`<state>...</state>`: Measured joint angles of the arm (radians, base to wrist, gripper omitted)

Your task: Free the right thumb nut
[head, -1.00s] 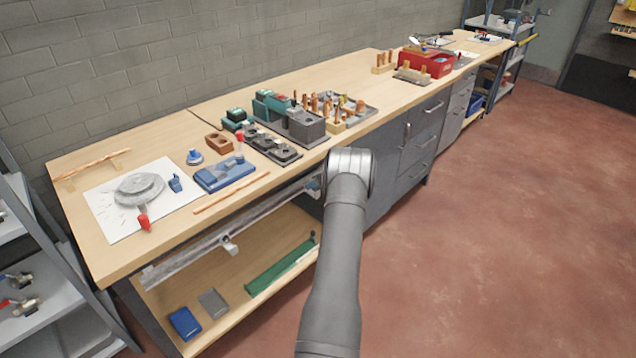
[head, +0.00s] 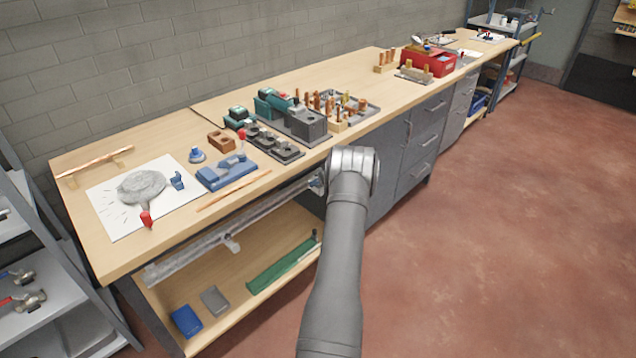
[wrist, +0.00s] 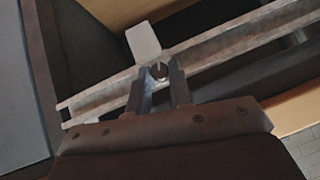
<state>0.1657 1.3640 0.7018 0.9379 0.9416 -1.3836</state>
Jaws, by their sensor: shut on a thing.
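The right thumb nut (wrist: 159,72) is a small round dark metal piece on the pale metal rail (wrist: 100,96) in the wrist view. My gripper (wrist: 163,80) is shut on it, one finger on each side. A flat pale tab (wrist: 143,41) stands out from the rail just beyond the nut. In the head view the long rail (head: 205,245) runs along the underside of the bench front. My gripper (head: 317,183) is at its right end there, mostly hidden behind my wrist, and the nut cannot be made out.
The wooden bench top (head: 165,130) lies just above the rail and holds tools and fixtures. A lower shelf (head: 235,290) holds a green strip (head: 282,262) and a blue box (head: 186,321). Grey drawers (head: 420,145) stand to the right. The red floor in front is clear.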

